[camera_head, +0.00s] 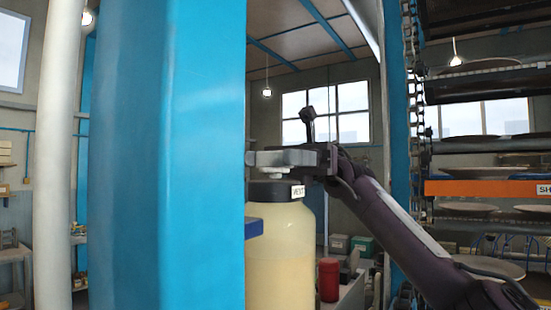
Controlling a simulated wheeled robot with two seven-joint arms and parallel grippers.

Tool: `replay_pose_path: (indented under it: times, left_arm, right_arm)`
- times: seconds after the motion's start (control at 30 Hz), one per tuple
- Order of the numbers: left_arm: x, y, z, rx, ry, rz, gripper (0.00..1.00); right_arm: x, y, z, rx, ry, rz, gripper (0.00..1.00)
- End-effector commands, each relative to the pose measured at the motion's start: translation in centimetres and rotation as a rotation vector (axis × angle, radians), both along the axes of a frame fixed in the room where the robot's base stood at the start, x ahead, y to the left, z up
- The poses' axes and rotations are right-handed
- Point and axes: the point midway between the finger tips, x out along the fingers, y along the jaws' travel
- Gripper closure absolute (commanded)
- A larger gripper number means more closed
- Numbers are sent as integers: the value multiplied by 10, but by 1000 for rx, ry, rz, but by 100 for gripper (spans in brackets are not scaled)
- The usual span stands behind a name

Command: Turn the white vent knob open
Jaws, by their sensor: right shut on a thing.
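The white vent knob (273,174) sits on the dark cap of a large cream-coloured bottle (280,250), beside a small label that seems to read "VENT". My right gripper (273,158) comes in from the right and is shut on the knob, its grey fingers level over the cap. The fingers hide most of the knob, so how far it is turned cannot be told. My left gripper is not in view.
A wide blue post (167,160) stands close on the left, its edge next to the fingertips and bottle. Racks of plates (480,210) stand at the right. A red canister (329,280) is behind.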

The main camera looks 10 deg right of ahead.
Motion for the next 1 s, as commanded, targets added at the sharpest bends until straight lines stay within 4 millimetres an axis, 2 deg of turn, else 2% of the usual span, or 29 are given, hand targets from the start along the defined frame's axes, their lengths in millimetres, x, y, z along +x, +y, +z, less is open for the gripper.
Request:
replay_pose_path:
  times: [0.13, 0.17, 0.3, 1.0]
  left_arm:
    - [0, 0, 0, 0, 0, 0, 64]
    - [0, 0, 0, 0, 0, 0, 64]
    - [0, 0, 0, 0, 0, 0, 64]
    - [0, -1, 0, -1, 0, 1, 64]
  right_arm:
    - [0, 1, -1, -3, 0, 4, 72]
    - [0, 1, -1, -3, 0, 4, 45]
    - [0, 0, -1, -1, 0, 2, 27]
    - [-1, -1, 0, -2, -1, -38, 27]
